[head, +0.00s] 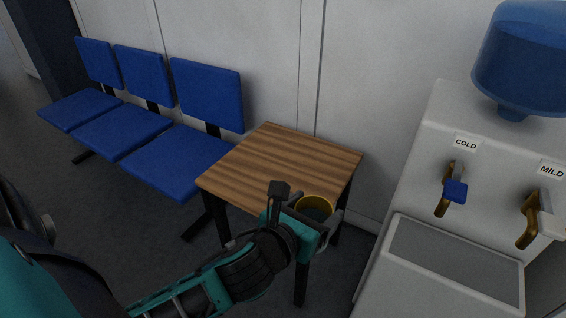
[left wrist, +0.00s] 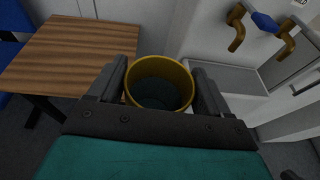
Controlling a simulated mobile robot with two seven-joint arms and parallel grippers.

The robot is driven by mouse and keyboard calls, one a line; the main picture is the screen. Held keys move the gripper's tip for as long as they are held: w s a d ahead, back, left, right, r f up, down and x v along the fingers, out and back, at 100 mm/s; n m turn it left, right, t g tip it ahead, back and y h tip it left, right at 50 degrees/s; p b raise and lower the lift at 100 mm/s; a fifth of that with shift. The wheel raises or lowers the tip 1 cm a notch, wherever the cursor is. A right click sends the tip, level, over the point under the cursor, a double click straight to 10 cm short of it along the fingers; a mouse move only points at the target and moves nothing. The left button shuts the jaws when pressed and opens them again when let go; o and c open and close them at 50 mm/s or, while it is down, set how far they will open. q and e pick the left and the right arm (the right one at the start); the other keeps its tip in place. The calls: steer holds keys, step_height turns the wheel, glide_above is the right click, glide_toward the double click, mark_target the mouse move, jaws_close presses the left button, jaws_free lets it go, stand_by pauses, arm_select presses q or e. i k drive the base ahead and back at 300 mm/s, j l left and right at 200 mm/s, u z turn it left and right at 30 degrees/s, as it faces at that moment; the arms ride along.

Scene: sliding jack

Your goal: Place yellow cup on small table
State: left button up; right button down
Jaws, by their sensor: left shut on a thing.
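The yellow cup (head: 315,204) is upright between the fingers of my left gripper (head: 312,217). In the left wrist view the cup (left wrist: 160,82) shows its open top and dark inside, with a finger of the left gripper (left wrist: 160,90) on each side. The gripper is shut on it. The small table (head: 280,160) has a striped wooden top and dark legs. The cup is at the table's near right edge in the head view; in the left wrist view the bare tabletop (left wrist: 70,55) lies to its left. My right gripper is not in view.
A water dispenser (head: 440,125) with two taps and a blue bottle (head: 525,60) stands to the right, with a drip tray (head: 455,260) in front. Blue chairs (head: 205,95) line the wall at left, close to the table. The tabletop is otherwise clear.

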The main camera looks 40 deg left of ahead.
mark_target(284, 166)
steer(key=i+j+z, duration=0.1)
steer(key=j, duration=0.3)
steer(key=j+z, duration=0.1)
steer(key=j, duration=0.25)
steer(key=i+j, duration=0.15)
steer(key=j, duration=0.15)
steer(key=i+j+z, duration=0.15)
steer(key=j, duration=0.15)
